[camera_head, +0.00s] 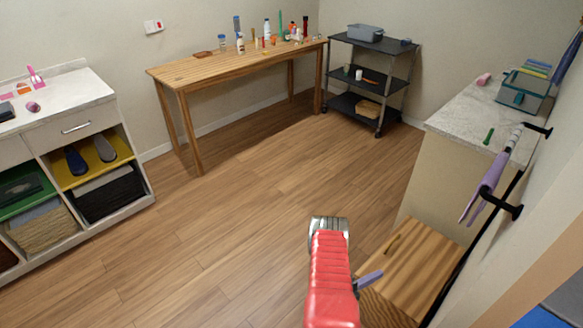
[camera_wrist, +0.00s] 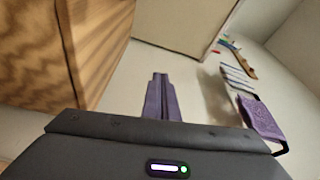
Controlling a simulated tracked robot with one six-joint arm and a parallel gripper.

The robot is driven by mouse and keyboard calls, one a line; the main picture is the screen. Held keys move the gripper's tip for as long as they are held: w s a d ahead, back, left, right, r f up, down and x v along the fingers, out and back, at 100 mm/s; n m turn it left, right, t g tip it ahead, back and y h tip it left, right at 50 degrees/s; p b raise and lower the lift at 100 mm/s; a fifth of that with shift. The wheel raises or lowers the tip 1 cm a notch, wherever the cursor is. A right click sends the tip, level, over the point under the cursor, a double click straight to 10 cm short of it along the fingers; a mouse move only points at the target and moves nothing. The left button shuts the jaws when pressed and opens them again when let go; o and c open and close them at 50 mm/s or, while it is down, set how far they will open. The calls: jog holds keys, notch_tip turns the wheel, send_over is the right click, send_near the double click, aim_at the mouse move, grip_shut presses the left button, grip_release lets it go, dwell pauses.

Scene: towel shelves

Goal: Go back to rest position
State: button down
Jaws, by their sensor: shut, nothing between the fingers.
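My gripper (camera_wrist: 160,76) shows in the wrist view with its two grey-purple fingers together and nothing between them. In the head view, my red arm reaches forward from the bottom edge, and the fingers (camera_head: 371,278) stick out to its right. They appear in front of the wooden cabinet (camera_head: 418,262); I cannot tell the exact gap. In the wrist view the cabinet (camera_wrist: 92,45) fills the left side, apart from the fingers.
A purple item (camera_head: 484,186) hangs on black wall hooks at right, beside the marble counter (camera_head: 463,118). A wooden table (camera_head: 215,68) with bottles and a black cart (camera_head: 352,104) stand at the back. A white shelf unit (camera_head: 68,125) stands left. The middle floor is clear.

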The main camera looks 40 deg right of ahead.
dwell(0.3)
jog(key=s+a+f+m+g+y, duration=0.3)
jog(key=s+a+m+g+y, duration=0.15)
jog(key=s+m, duration=0.35)
jog(key=s+a+r+m+g+y, duration=0.2)
jog(key=a+r+m+y, duration=0.15)
jog(key=r+m, duration=0.2)
jog(key=w+a+r+m+t+y, duration=0.2)
jog(key=w+a+r+m+y, duration=0.1)
jog(key=w+a+r+m, duration=0.65)
jog(key=w+a+r+m+t+y, duration=0.25)
jog(key=w+a+r+m, duration=0.3)
jog(key=r, duration=0.65)
jog(key=w+a+r+m+t+y, duration=0.3)
jog(key=w+a+r+m, duration=0.4)
jog(key=r, duration=0.4)
jog(key=a+r+n+t+y, duration=0.1)
jog(key=a+r+t, duration=0.9)
jog(key=a+r, duration=1.2)
jog(key=shift+w+a+r+t, duration=0.3)
jog(key=shift+w+r, duration=0.1)
